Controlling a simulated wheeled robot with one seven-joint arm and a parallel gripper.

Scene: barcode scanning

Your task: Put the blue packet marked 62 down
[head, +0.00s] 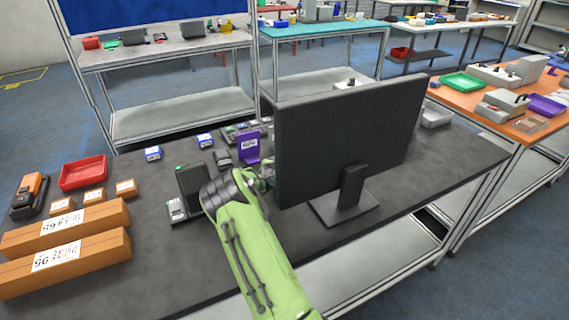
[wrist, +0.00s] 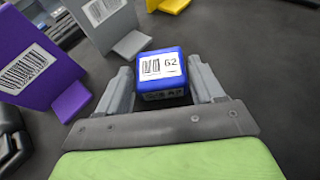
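The blue packet marked 62 (wrist: 160,68) shows in the wrist view with a white barcode label facing up. It sits between the two fingers of my gripper (wrist: 162,84), which appear to press on its sides. Whether its underside touches the table is hard to tell. In the head view my gripper (head: 267,172) is mostly hidden at the left edge of the monitor, and the held packet is not visible there.
The monitor (head: 345,130) stands just right of my gripper. A purple barcode stand (wrist: 38,62) and a grey barcode stand (wrist: 103,20) are close by, left and beyond. Two blue packets (head: 153,154) (head: 205,141) lie farther left. Dark tabletop right of the packet (wrist: 270,70) is clear.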

